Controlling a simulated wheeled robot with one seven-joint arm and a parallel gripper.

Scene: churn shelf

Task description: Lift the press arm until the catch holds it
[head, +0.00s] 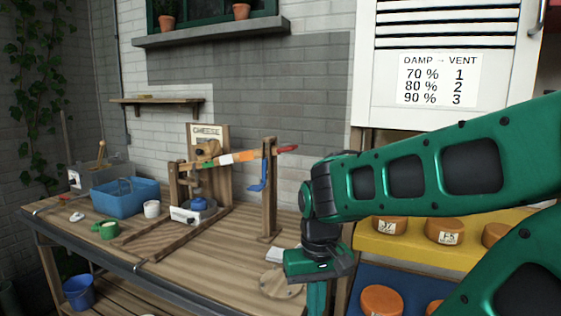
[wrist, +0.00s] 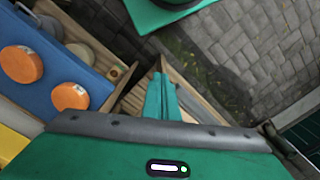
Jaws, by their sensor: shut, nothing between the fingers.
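The press arm (head: 238,157) is a striped bar of green, white and orange with a red tip (head: 287,149) at its right end. It runs from the press post on the left and rises slightly to the right. A blue catch (head: 263,173) hangs at the wooden post (head: 270,190) near the red end. I cannot tell whether the catch touches the bar. My gripper (head: 317,298) points down to the right of the post, near the bench's right end, apart from the press arm. Its green fingers also show in the wrist view (wrist: 161,98), shut and empty.
A round wooden board (head: 282,284) lies near my gripper. Shelves with orange cheeses (head: 445,231) stand on the right. The front middle of the bench is clear.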

